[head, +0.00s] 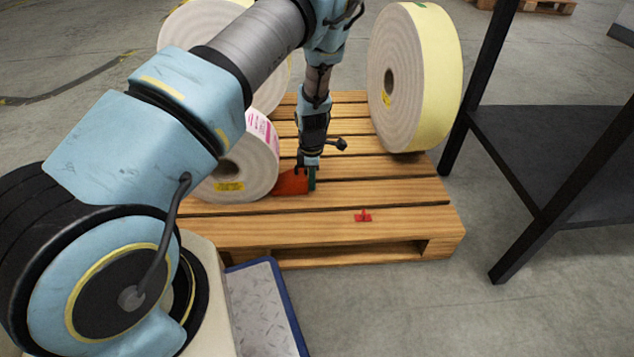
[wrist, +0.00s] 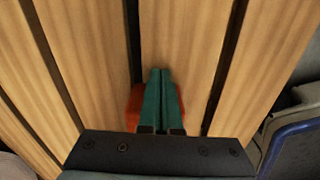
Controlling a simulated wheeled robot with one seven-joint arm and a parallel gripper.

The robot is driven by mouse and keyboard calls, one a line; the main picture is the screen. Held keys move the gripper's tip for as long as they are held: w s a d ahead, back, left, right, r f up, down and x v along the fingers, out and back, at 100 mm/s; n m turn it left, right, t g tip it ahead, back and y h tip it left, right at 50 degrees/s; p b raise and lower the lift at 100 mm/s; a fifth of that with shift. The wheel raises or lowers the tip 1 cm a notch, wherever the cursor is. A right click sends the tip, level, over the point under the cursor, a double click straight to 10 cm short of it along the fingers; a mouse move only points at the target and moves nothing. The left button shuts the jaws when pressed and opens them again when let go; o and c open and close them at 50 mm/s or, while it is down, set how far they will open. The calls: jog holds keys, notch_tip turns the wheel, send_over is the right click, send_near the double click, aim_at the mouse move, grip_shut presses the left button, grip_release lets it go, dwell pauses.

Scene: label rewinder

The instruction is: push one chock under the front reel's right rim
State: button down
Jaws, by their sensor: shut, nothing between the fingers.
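The front reel (head: 262,172), white with a pink-printed label, stands on the wooden pallet (head: 400,228) left of my gripper, partly hidden by my arm. An orange-red wedge chock (head: 291,183) lies on the slats at the reel's right side, its thin end towards the reel. I cannot tell whether it touches the rim. My gripper (head: 312,184) points down at the chock's right, tall end, its green fingers closed together. In the wrist view the shut fingers (wrist: 161,98) cover most of the chock (wrist: 134,106), which shows orange beside them.
A yellow-sided reel (head: 432,85) stands at the pallet's back right, and another reel (head: 190,25) at the back left behind my arm. A small red piece (head: 363,216) lies on the front slats. A black-framed table (head: 545,150) stands to the right.

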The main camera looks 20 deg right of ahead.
aim_at(302, 174)
jog(key=shift+w+a+r+p, duration=0.1)
jog(key=shift+w+a+p, duration=0.25)
jog(key=shift+a, duration=0.35)
jog(key=shift+w+a+p, duration=0.2)
jog(key=shift+a+p, duration=0.1)
jog(key=shift+a, duration=0.4)
